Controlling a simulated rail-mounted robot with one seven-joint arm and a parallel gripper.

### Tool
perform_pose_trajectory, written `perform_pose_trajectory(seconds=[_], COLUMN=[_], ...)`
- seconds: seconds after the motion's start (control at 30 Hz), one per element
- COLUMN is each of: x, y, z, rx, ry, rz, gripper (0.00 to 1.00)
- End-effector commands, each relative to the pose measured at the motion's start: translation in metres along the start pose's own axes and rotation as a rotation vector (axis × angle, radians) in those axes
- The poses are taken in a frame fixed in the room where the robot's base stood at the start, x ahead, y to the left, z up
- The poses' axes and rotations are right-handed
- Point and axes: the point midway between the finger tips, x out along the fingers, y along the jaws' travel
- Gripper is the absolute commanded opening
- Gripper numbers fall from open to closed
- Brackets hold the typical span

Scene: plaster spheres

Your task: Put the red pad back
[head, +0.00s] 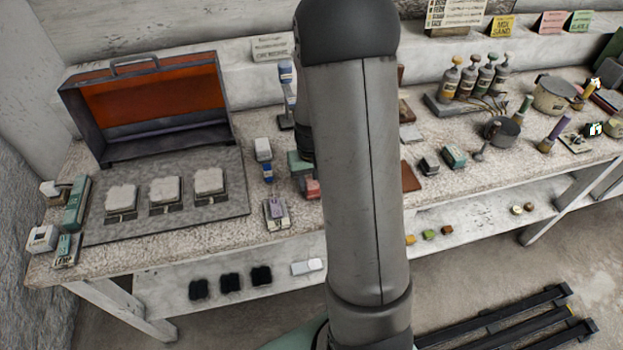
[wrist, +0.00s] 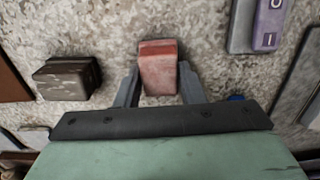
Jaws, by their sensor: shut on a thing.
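The red pad (wrist: 158,72) is a small pinkish-red block with a darker red end. In the wrist view it stands between the two fingers of my gripper (wrist: 157,88), which are shut on its sides. In the head view the red pad (head: 312,188) shows just left of my arm, beside my green gripper body (head: 299,164). My arm hides much of the gripper there. I cannot tell whether the pad touches the speckled worktop (wrist: 110,25) or hangs a little above it.
In the wrist view a dark brown block (wrist: 66,78) lies left of the pad, and a purple piece (wrist: 269,25) at upper right. In the head view an open case (head: 150,100) and three white-topped blocks stand left. Bottles (head: 470,80) and pots crowd the right.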

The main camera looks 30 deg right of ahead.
Motion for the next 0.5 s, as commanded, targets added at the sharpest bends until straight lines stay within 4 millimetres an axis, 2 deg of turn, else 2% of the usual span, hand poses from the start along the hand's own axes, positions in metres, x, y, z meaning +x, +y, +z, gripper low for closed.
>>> perform_pose_trajectory(seconds=[0.27, 0.3, 0.37, 0.5], x=[0.0038, 0.0029, 0.0022, 0.0021], y=[0.0000, 0.0000, 0.0000, 0.0000], z=[0.0000, -0.0001, 0.0000, 0.0000], rx=[0.000, 0.000, 0.000, -0.001], ry=[0.001, 0.001, 0.001, 0.000], rz=[0.000, 0.000, 0.000, 0.000], gripper=[0.14, 0.41, 0.57, 0.57])
